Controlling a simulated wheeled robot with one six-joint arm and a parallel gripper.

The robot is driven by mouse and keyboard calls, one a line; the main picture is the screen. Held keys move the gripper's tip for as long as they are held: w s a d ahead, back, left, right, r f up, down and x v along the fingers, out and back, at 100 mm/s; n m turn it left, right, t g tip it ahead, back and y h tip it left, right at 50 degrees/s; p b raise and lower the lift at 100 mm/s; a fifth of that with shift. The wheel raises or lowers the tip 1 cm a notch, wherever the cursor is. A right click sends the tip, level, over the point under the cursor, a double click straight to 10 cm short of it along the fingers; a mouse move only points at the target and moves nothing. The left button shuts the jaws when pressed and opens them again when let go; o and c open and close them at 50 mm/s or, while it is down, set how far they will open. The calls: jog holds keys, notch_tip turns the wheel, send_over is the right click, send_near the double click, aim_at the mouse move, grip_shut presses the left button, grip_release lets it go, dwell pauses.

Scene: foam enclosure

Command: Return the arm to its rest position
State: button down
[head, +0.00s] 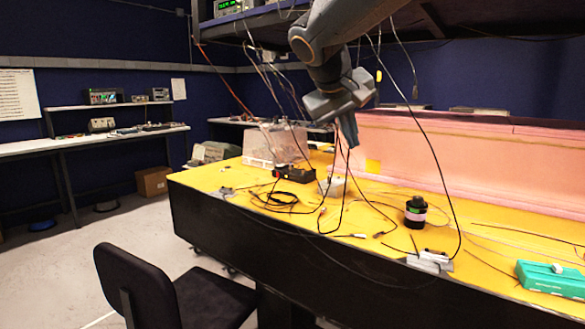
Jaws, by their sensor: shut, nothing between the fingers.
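My arm hangs down from the top edge of the head view, right of the middle. My gripper (349,132) is at its lower end, in the air above the yellow bench (238,178). The gripper points down and its fingers look closed, with nothing seen between them. It shows in front of the pink foam wall (450,153) at the back of the bench. The distance between gripper and foam cannot be told.
Cables hang from the overhead shelf (470,18) around my arm. A black chair (140,285) stands in front.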

jog(key=s+d+f+g+y, duration=0.1)
jog(key=s+d+f+g, duration=0.1)
jog(key=s+f, duration=0.35)
jog(key=s+d+f+g, duration=0.1)
jog(key=s+f, duration=0.1)
jog(key=f, duration=0.6)
jog(key=s+d+f+g+y, duration=0.1)
jog(key=s+d+f+g, duration=0.1)
jog(key=s+f, duration=0.35)
jog(key=s+d+f+m+g+y+p, duration=0.1)
jog(key=s+f+m+g+y, duration=0.1)
jog(key=s+f, duration=1.2)
jog(key=shift+d, duration=0.15)
